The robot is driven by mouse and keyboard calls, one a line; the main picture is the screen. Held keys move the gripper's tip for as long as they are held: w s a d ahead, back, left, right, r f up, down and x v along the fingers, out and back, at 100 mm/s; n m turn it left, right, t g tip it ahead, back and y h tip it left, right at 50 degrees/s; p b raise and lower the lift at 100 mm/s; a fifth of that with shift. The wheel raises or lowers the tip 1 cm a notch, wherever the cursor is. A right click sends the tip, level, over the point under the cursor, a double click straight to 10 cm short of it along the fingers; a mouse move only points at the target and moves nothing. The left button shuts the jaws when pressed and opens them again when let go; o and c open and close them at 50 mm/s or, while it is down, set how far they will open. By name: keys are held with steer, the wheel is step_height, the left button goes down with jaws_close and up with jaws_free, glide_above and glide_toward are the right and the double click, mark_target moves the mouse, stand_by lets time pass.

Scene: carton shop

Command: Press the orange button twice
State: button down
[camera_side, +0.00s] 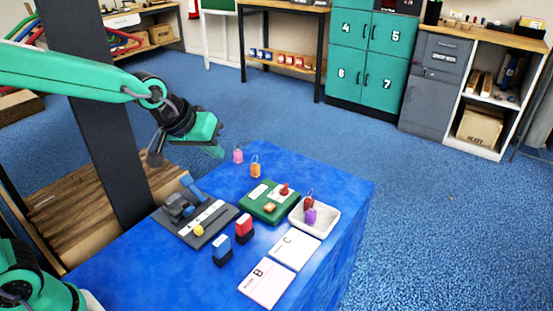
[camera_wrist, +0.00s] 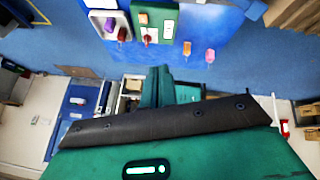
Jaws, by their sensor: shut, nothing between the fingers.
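My gripper also shows at the centre of the wrist view (camera_wrist: 163,82).
A pink tag (camera_side: 238,156) and an orange tag (camera_side: 255,170) stand behind the box. A white tray (camera_side: 331,222) with red and purple tags is at its right. A grey device (camera_side: 190,234), stamps (camera_side: 244,235) and cards B (camera_side: 258,292) and C (camera_side: 283,257) lie nearby.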

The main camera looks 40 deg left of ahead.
steer(key=n, duration=0.2)
glide_above(268, 208)
step_height(268, 208, down, 8)
steer(key=shift+t+h, duration=0.3)
steer(key=shift+a+f, duration=0.1)
steer(key=shift+f, duration=0.05)
steer(key=shift+f, duration=4.3)
steer(key=shift+f, duration=0.9)
steer(key=shift+r, duration=0.9)
